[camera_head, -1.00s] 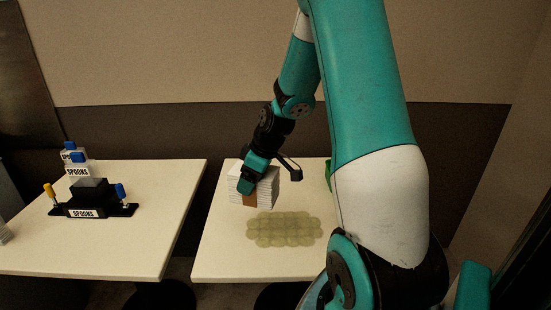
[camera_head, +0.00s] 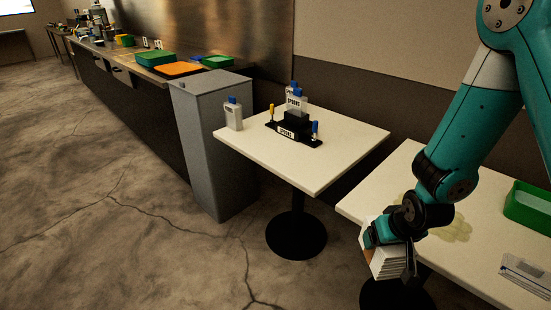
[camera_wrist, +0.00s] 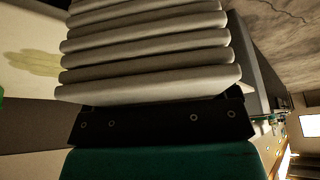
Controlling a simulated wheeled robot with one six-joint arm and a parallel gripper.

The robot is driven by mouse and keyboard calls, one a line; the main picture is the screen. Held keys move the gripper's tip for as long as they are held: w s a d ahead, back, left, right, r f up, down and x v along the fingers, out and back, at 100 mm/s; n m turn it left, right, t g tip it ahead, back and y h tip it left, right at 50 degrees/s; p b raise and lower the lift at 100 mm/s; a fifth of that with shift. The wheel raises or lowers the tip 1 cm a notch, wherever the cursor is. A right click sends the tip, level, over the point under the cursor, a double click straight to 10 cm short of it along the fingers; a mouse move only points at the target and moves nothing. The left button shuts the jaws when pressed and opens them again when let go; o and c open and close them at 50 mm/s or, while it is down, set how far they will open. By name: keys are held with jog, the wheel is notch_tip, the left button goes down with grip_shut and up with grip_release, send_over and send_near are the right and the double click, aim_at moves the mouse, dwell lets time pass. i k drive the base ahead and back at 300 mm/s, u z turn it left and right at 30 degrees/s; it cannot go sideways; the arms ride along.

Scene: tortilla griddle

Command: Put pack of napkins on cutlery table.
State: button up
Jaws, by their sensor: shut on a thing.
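The pack of napkins (camera_head: 388,264) is a white, layered stack with a brown band. My gripper (camera_head: 380,240) is shut on it and holds it tilted, off the near left edge of the right table. In the wrist view the napkins (camera_wrist: 150,50) fill the upper middle as pale layers against the black gripper part. The cutlery table (camera_head: 325,178) is the cream table in the middle of the head view. It bears a black cutlery holder (camera_head: 296,128) with a label and blue- and yellow-topped items. The fingertips are partly hidden.
The right table (camera_head: 480,258) bears a green tray (camera_head: 530,205). A gap separates the tables.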

aim_at(269, 147)
jog(key=u, duration=0.7)
jog(key=i, duration=0.5)
jog(key=u, duration=1)
jog(key=i, duration=1.65)
jog(key=z, duration=1.15)
jog(key=i, duration=0.55)
jog(key=z, duration=0.5)
